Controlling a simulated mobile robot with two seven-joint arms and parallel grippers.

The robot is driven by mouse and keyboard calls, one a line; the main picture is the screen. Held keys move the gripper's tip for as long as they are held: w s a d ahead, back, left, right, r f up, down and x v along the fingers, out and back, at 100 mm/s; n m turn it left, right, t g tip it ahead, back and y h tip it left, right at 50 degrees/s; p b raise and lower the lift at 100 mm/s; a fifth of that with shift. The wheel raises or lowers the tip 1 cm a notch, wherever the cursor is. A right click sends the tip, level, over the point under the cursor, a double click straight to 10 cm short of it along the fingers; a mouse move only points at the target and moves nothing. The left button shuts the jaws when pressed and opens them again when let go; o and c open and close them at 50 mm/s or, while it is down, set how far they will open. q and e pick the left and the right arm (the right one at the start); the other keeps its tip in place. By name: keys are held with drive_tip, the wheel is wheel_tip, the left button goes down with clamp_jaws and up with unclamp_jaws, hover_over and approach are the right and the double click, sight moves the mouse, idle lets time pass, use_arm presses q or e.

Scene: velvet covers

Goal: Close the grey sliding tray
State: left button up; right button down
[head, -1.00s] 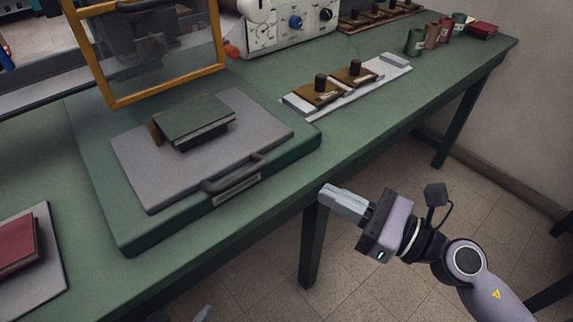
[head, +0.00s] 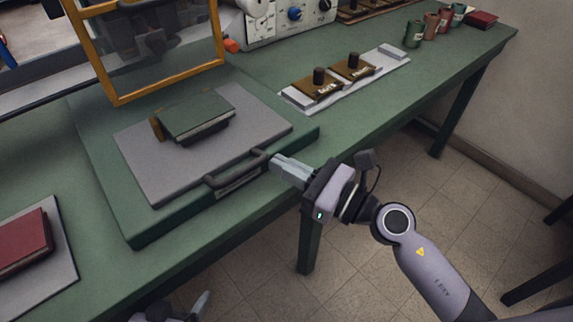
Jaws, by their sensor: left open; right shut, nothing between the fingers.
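The grey sliding tray (head: 190,168) lies in a green base on the green table, with a dark green book (head: 196,113) on it. A dark handle (head: 237,169) is fixed along its front edge, above a small label. My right gripper (head: 274,164) is shut and empty. Its fingertips are at the right end of the handle; I cannot tell whether they touch it. My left gripper (head: 197,303) is open at the bottom edge of the view, below the table's front edge, and only partly visible.
A yellow-framed clear panel (head: 104,83) stands behind the tray. A red book (head: 22,243) lies on a grey board at left. A white strip with brown knobbed blocks (head: 316,84) is to the right. Several cups (head: 414,34) stand at the back right.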

sight(258, 144)
drive_tip(key=w+a, duration=0.1)
drive_tip(key=w, duration=0.1)
drive_tip(key=w+a, duration=0.2)
drive_tip(key=w+a+b, duration=0.1)
drive_tip(key=w+a, duration=0.1)
drive_tip(key=w, duration=0.1)
drive_tip(key=shift+a, duration=0.1)
idle(0.4)
